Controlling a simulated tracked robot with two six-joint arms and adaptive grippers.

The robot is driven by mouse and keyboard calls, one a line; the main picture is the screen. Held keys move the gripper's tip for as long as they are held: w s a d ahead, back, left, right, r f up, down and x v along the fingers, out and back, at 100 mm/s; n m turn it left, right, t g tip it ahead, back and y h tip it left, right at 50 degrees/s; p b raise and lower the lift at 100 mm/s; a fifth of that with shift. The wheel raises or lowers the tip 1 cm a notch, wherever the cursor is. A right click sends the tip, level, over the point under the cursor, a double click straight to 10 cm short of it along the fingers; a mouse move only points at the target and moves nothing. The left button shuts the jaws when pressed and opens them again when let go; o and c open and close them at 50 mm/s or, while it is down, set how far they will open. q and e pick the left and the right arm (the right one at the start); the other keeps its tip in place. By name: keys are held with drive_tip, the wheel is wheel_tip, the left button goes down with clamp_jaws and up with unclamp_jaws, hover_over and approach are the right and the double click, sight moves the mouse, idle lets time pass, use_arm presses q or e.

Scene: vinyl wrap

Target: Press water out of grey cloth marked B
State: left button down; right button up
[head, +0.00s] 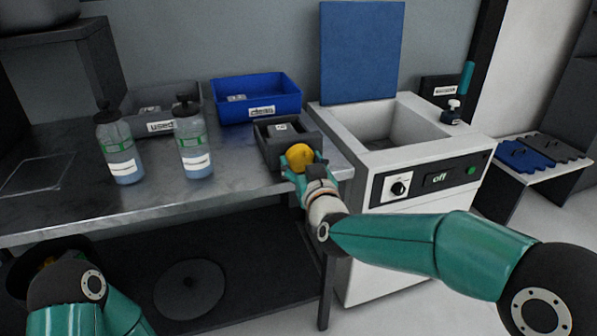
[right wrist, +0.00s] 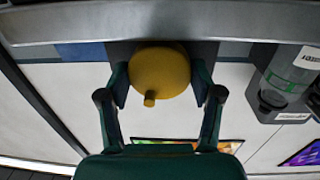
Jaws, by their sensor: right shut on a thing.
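A dark grey box (head: 262,150) stands at the front right of the metal bench. A small pale label (head: 281,127) shows inside it; its letter is too small to read, and I cannot tell whether it is on the grey cloth. My right gripper (head: 299,168) is at the front of this box, shut on a round yellow knob (head: 299,154). In the right wrist view the yellow knob (right wrist: 160,72) sits between the two fingers, with a short stub toward the camera. My left arm shows at bottom left; its gripper is not visible.
A grey "used" bin (head: 150,114) and a blue "clean" bin (head: 262,98) are behind. A white sink unit (head: 372,170) with a raised blue lid is right. Blue and grey cloths (head: 556,150) lie on a white stand.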

drive_tip(key=shift+s+a+f+m+b, duration=0.1)
drive_tip(key=shift+f+m+b, duration=0.4)
drive_tip(key=shift+m, duration=0.2)
drive_tip(key=o, duration=1)
drive_tip(key=shift+r, duration=0.15)
drive_tip(key=shift+o, duration=0.8)
drive_tip(key=shift+r, duration=0.15)
drive_tip(key=v, duration=1.2)
